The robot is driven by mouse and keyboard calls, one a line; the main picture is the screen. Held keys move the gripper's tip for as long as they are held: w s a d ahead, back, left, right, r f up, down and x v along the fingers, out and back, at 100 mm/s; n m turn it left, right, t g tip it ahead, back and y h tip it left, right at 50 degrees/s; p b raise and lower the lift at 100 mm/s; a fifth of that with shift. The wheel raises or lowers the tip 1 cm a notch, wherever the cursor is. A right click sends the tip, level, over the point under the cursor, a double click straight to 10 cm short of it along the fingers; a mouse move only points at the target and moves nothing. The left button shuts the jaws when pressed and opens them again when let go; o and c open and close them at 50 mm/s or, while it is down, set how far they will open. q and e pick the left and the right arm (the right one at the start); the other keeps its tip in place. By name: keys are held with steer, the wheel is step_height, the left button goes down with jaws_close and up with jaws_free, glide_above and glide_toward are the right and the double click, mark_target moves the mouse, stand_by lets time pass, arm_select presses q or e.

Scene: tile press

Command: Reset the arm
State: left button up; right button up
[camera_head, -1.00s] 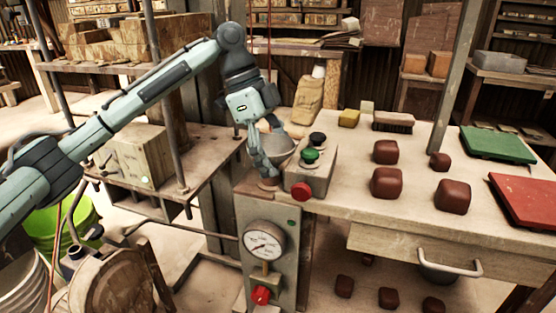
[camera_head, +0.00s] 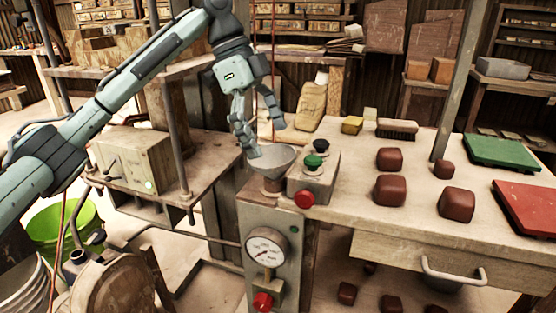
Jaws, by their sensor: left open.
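My left arm comes in from the left in the head view. My left gripper (camera_head: 266,140) is open and empty, with its fingers pointing down. It hangs above and in front of a grey metal bowl (camera_head: 272,164) at the top of the press column. I cannot tell whether a fingertip touches the bowl's rim. Just right of the bowl is a control box (camera_head: 318,181) with a green button (camera_head: 313,162), a black button (camera_head: 321,146) and a red button (camera_head: 304,199). My right gripper does not show.
Several brown clay blocks (camera_head: 390,190) lie on the workbench (camera_head: 349,207). A green tray (camera_head: 501,152) and a red tray (camera_head: 530,206) are at the right. A brush (camera_head: 397,128) lies at the back. A pressure gauge (camera_head: 266,248) faces forward below. An upright post (camera_head: 452,85) rises from the bench.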

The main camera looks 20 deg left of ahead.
mark_target(282, 163)
arm_select(q)
steer(key=v, duration=0.5)
steer(key=shift+r, duration=0.25)
steer(key=shift+f, duration=0.1)
steer(key=x, duration=1.2)
steer(key=shift+s+a, duration=0.1)
steer(key=shift+r, duration=1.35)
